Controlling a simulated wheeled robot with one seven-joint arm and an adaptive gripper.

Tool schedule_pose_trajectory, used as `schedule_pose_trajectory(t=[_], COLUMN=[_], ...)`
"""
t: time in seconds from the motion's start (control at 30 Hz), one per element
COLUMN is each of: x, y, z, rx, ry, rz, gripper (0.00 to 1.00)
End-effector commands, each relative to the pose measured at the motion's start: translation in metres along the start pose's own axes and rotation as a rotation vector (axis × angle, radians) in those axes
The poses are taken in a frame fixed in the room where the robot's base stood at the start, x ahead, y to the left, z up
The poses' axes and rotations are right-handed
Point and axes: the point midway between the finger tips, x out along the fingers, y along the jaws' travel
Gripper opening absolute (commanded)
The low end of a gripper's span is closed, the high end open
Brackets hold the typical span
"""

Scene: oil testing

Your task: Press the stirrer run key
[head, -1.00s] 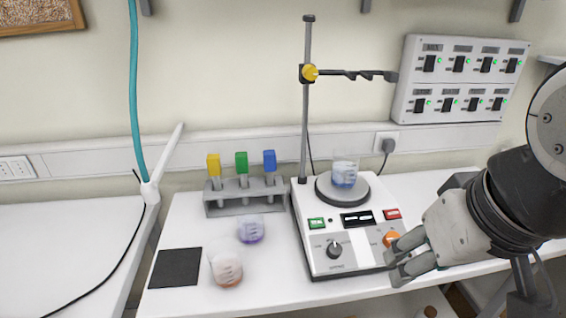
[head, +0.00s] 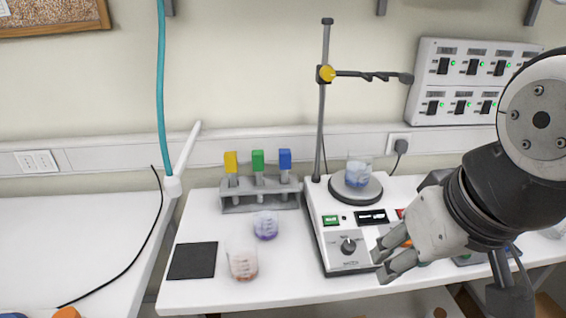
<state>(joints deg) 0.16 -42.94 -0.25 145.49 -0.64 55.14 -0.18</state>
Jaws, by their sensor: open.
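The stirrer (head: 347,262) is a white hotplate unit with a round grey plate and a clamp stand behind it. A beaker of blue liquid (head: 358,173) stands on the plate. On its sloped front are a green key (head: 331,220), a dark display (head: 371,217), a black knob (head: 348,245) and a red key (head: 400,213), partly hidden by my gripper. An orange knob (head: 407,243) is mostly hidden too. My gripper (head: 380,264) is open and empty, over the right front of the stirrer, its fingers pointing left. I cannot tell if it touches the panel.
A rack (head: 260,197) with yellow, green and blue-topped items stands left of the stirrer. A purple-liquid beaker (head: 266,227), an orange-liquid beaker (head: 243,265) and a black mat (head: 192,261) lie in front. A clamp arm (head: 370,75) reaches right above the plate.

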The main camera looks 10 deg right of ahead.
Motion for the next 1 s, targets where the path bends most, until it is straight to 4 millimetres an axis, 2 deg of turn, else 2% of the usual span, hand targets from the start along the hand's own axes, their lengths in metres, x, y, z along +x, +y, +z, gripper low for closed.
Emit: schedule_pose_trajectory(t=[0.03, 0.13, 1.0], x=[0.0, 0.0, 0.0], y=[0.0, 0.0, 0.0], z=[0.0, 0.0, 0.0], rx=[0.0, 0.0, 0.0], ry=[0.0, 0.0, 0.0], rz=[0.0, 0.0, 0.0], gripper=[0.23, 0.0, 0.0])
